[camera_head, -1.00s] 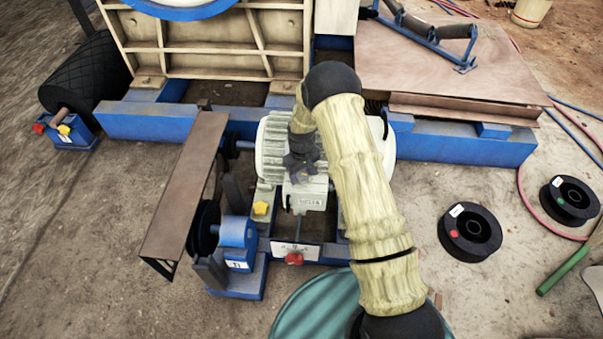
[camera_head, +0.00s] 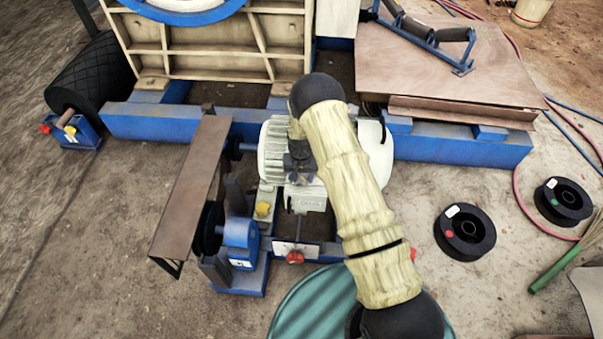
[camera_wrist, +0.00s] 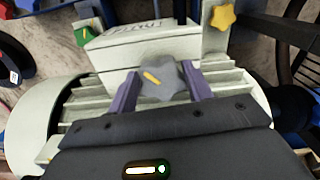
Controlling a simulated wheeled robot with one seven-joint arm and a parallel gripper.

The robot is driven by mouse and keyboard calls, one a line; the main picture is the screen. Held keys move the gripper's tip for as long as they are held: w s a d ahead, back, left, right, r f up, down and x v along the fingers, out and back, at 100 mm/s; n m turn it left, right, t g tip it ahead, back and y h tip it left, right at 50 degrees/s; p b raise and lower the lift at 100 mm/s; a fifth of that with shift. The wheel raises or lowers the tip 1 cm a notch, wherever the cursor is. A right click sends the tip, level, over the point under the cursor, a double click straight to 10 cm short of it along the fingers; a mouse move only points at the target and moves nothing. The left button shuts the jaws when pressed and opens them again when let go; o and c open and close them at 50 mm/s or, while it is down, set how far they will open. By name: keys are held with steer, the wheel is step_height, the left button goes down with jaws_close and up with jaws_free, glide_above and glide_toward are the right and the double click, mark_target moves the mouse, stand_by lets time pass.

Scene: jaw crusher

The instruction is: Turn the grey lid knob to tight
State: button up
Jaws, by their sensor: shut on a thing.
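The grey lid knob (camera_wrist: 163,82) is a lobed knob with a yellow pointer mark on its face, seen in the wrist view. The mark points toward the upper left in that view. My gripper (camera_wrist: 161,90) has its two purple-grey fingers on opposite sides of the knob, shut on it. The knob is by a pale terminal box (camera_wrist: 138,42) on the finned motor. In the head view my gripper (camera_head: 300,178) is over the motor (camera_head: 277,150), and my arm hides part of the motor's right side. Tight markings cannot be read.
A yellow star knob (camera_wrist: 222,17) and a green tag (camera_wrist: 86,34) are near the box. In the head view, a red knob (camera_head: 295,257) is on the frame front, a brown guard (camera_head: 190,190) stands left, and black spools (camera_head: 466,232) lie right.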

steer(key=m, duration=0.1)
steer(key=m+p, duration=0.1)
steer(key=m, duration=0.1)
steer(key=shift+a+r+m+p, duration=0.15)
steer(key=shift+m+p, duration=0.15)
steer(key=m+p, duration=0.1)
steer(key=m, duration=0.2)
steer(key=shift+w+a+m, duration=0.1)
steer(key=shift+m, duration=0.2)
steer(key=m, duration=0.3)
steer(key=m+p, duration=0.1)
steer(key=m, duration=0.2)
steer(key=shift+w+a+m, duration=0.15)
steer(key=shift+w+m, duration=0.05)
steer(key=shift+m, duration=0.2)
steer(key=o, duration=1)
steer(key=shift+w, duration=0.1)
